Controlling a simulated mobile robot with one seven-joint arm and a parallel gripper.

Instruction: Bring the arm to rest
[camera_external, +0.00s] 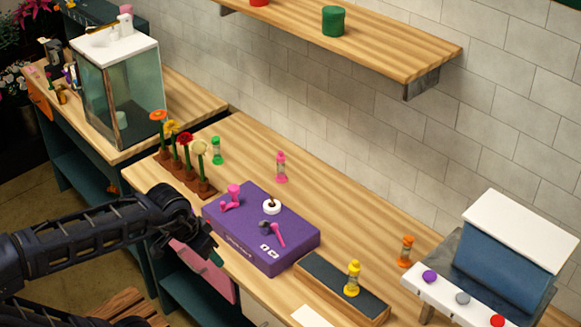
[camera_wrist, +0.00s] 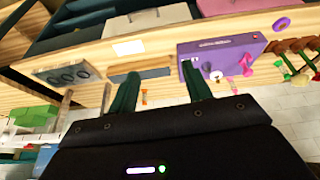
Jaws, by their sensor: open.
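My gripper (camera_external: 212,254) is in front of the counter's near edge, to the left of and below the purple box (camera_external: 250,247) in the external view. Its fingers point down and look empty there. The wrist view shows my gripper (camera_wrist: 162,78) with two dark green fingers spread apart and nothing between them. In that view the purple box (camera_wrist: 226,62) lies beyond the right finger. My dark arm reaches in from the left, bent at the wrist. Its base is out of view.
The wooden counter (camera_external: 330,222) holds flowers (camera_external: 187,158), several small hourglass-like timers, a dark tray (camera_external: 330,282) with a yellow timer (camera_external: 352,278), and a blue-white appliance (camera_external: 510,245). A shelf (camera_external: 390,50) hangs above. A glass tank (camera_external: 125,90) stands at the back left.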

